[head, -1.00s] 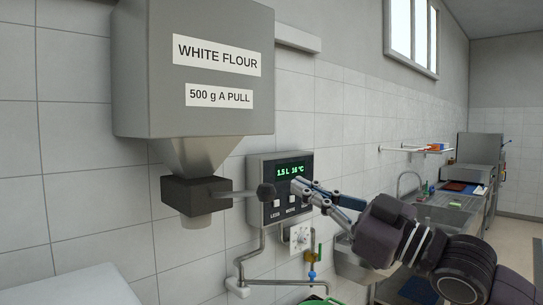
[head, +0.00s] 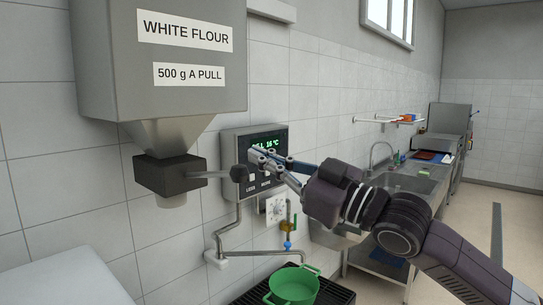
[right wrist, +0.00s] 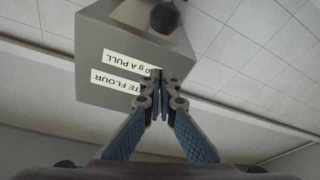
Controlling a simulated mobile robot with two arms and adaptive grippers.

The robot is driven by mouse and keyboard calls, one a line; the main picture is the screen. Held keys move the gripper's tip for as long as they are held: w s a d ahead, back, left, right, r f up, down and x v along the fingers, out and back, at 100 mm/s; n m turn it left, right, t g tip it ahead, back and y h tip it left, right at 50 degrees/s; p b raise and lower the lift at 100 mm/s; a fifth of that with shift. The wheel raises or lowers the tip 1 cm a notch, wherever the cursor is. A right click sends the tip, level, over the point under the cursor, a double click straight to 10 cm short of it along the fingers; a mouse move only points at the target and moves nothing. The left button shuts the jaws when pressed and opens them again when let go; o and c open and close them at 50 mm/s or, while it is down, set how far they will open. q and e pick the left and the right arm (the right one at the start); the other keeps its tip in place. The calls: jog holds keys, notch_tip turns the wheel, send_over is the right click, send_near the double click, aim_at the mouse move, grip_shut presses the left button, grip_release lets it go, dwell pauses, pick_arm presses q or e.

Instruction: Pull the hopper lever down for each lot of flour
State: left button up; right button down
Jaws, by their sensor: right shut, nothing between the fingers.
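The grey flour hopper (head: 160,97), labelled "WHITE FLOUR" and "500 g A PULL", hangs on the tiled wall at the left of the head view. Its lever (head: 208,174) sticks out to the right from the dark outlet block (head: 168,176), about level, with a dark knob (head: 239,173) at its end. My right gripper (head: 258,156) is shut and empty, its tips just right of and slightly above the knob. In the right wrist view the shut fingertips (right wrist: 160,88) overlap the inverted hopper (right wrist: 115,40). Whether they touch the knob is unclear. My left gripper is out of view.
A water panel (head: 242,137) with a green display is on the wall behind my fingers, which partly cover it. A green pot (head: 293,285) stands below on a dark grate. A sink bench (head: 405,182) is to the right.

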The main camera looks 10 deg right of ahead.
jog(key=p+x, duration=0.3)
jog(key=x, duration=0.4)
jog(key=f, duration=0.1)
jog(key=d+f+p, duration=0.1)
jog(key=f, duration=0.2)
jog(key=shift+d+p, duration=0.4)
jog(key=shift+f, duration=0.1)
